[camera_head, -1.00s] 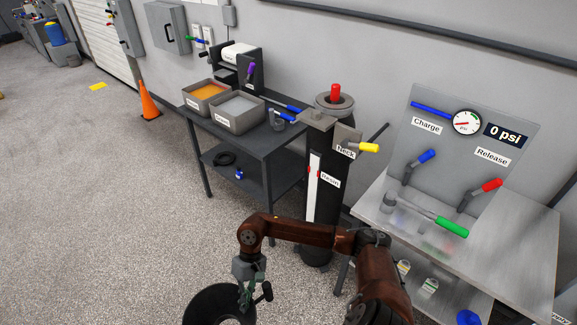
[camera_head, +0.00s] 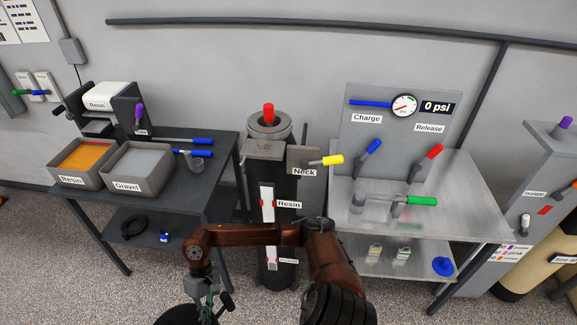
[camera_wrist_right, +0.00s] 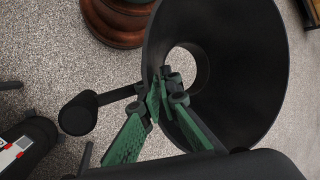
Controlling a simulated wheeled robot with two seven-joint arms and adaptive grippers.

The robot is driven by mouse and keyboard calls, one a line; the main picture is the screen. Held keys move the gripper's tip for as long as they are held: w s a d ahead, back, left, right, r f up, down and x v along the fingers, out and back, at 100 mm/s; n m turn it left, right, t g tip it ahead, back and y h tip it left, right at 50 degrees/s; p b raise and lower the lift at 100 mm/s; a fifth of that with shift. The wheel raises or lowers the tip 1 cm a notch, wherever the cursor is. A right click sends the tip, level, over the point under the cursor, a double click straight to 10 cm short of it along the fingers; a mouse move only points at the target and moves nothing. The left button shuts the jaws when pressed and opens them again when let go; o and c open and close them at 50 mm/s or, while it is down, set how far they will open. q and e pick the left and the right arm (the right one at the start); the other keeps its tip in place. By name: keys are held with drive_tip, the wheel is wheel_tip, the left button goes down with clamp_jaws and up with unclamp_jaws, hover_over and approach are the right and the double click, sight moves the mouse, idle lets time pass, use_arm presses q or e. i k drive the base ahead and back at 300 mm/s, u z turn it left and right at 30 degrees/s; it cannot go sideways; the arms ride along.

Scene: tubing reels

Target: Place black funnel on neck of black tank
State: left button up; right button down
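The black tank (camera_head: 285,217) stands upright between two tables in the head view, with a "Resin" gauge strip on its front. Its grey round neck (camera_head: 285,131) is at the top, with a red-handled piece (camera_head: 268,113) standing in it. My right arm reaches across in front of the tank. My right gripper (camera_head: 206,300) is low and left of the tank, apart from it. In the right wrist view its green fingers (camera_wrist_right: 163,103) are closed on the handle rod of the black funnel (camera_wrist_right: 232,75). The funnel is mostly cut off in the head view (camera_head: 178,316). My left gripper is out of view.
A yellow-handled lever (camera_head: 333,160) labelled "Neck" sticks out right of the tank top. The left table (camera_head: 205,185) bears Resin and Gravel bins. The right metal table (camera_head: 465,215) bears a gauge panel and a green-handled tool (camera_head: 421,201).

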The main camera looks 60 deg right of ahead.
sight(268, 126)
drive_tip(key=z, duration=0.8)
drive_tip(key=i, duration=0.75)
drive_tip(key=z, duration=0.85)
